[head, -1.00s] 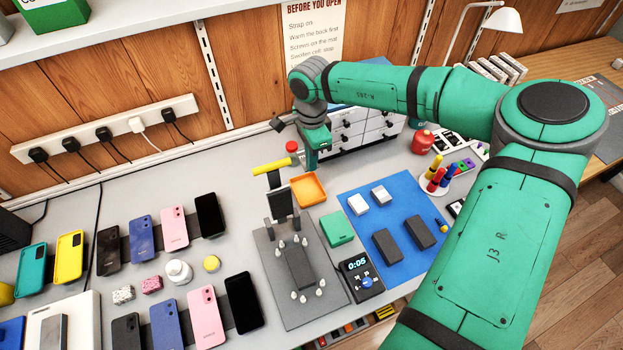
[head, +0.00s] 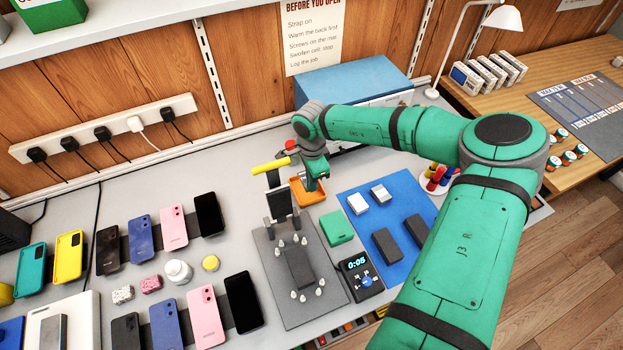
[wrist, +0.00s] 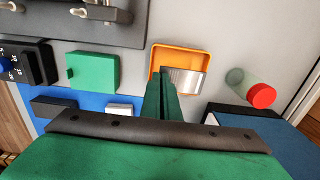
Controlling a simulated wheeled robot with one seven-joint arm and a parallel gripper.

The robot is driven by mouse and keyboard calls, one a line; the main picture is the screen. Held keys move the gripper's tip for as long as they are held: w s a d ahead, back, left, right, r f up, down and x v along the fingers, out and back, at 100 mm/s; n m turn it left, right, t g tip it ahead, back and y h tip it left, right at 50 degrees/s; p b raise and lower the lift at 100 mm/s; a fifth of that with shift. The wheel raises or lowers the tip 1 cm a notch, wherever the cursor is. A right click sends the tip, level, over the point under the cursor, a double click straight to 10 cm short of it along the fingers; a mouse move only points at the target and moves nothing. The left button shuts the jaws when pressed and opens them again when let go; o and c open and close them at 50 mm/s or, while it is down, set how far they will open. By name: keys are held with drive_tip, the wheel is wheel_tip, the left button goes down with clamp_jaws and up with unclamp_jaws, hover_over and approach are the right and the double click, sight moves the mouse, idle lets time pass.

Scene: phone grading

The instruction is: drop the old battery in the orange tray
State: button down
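The orange tray (head: 300,198) stands on the bench behind the grey fixture. It also shows in the wrist view (wrist: 170,52), under the fingertips. My gripper (head: 313,184) is over the tray, partly covering its right side. In the wrist view, my gripper's green fingers (wrist: 165,77) are close together. A flat silver piece, which looks like the old battery (wrist: 186,81), sticks out to the right from between the fingertips. It overlaps the tray's near right part. Its height above the tray floor is hard to tell. In the head view I cannot make the battery out clearly.
A red-capped bottle (wrist: 255,93) stands right of the tray in the wrist view. The fixture (head: 270,262) with a yellow-handled lever (head: 271,166) is close at left. A green block (head: 336,228), a timer (head: 362,279) and a blue mat (head: 405,205) lie nearer.

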drive_tip(key=shift+s+a+f, duration=0.15)
drive_tip(key=shift+a+f, duration=0.25)
drive_tip(key=shift+f, duration=0.35)
drive_tip(key=shift+d+f, duration=0.25)
drive_tip(key=shift+f, duration=0.25)
drive_tip(key=shift+d+f, duration=0.25)
drive_tip(key=shift+f, duration=0.25)
drive_tip(key=shift+s+a+f, duration=0.1)
drive_tip(key=shift+a+f, duration=0.1)
drive_tip(key=shift+f, duration=0.3)
drive_tip(key=c, duration=2)
unclamp_jaws()
drive_tip(key=shift+s+d, duration=0.1)
drive_tip(key=shift+c, duration=0.8)
